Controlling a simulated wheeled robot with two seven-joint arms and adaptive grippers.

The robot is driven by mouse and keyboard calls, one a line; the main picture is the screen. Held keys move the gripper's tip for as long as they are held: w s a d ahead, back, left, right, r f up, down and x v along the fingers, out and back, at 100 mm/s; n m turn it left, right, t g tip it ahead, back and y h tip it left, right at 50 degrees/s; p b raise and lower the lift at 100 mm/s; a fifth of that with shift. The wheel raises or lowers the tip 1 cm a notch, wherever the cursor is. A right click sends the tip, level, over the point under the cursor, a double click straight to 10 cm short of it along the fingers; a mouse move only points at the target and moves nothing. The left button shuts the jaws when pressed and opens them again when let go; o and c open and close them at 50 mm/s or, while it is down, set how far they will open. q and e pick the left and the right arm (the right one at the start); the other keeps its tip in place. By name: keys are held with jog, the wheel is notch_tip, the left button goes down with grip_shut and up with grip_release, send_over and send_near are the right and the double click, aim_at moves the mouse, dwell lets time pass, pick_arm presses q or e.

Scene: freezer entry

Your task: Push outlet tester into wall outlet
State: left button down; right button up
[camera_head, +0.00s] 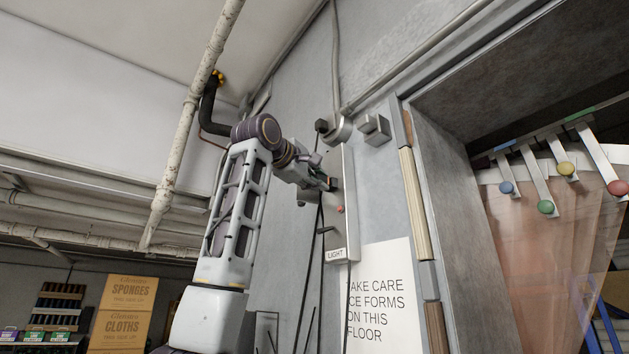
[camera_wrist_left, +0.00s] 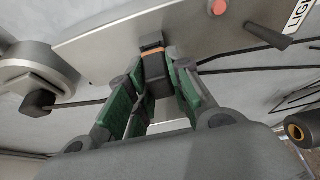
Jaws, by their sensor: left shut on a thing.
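My left gripper (camera_head: 327,182) is at the metal wall panel (camera_head: 345,215) beside the freezer doorway. In the left wrist view, the green-padded fingers of my left gripper (camera_wrist_left: 155,85) are shut on a small dark block with an orange band, which I take to be the outlet tester (camera_wrist_left: 153,62). The tester's far end is against or very close to the panel face; I cannot tell whether it is seated. The wall outlet itself is hidden behind the tester and fingers. My right gripper is not in view.
A red button (camera_head: 340,209) and a dark lever (camera_wrist_left: 268,36) sit on the panel near the gripper. Black cables hang in front of it. A "LIGHT" label (camera_head: 336,254) is lower down. A strip-curtain doorway (camera_head: 545,220) is at right.

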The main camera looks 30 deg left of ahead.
pick_arm(q)
jog(key=shift+w, duration=0.1)
dwell(0.4)
jog(key=c, duration=1.6)
grip_release()
jog(key=shift+d, duration=0.1)
jog(key=o, duration=0.4)
jog(key=shift+w, duration=0.25)
jog(key=o, duration=0.4)
jog(key=shift+s, duration=0.15)
jog(key=shift+o, duration=1)
jog(key=s+a+b, duration=0.2)
jog(key=s, duration=0.4)
jog(key=shift+s+a, duration=0.2)
jog(key=shift+a, duration=0.15)
jog(key=shift+s, duration=0.1)
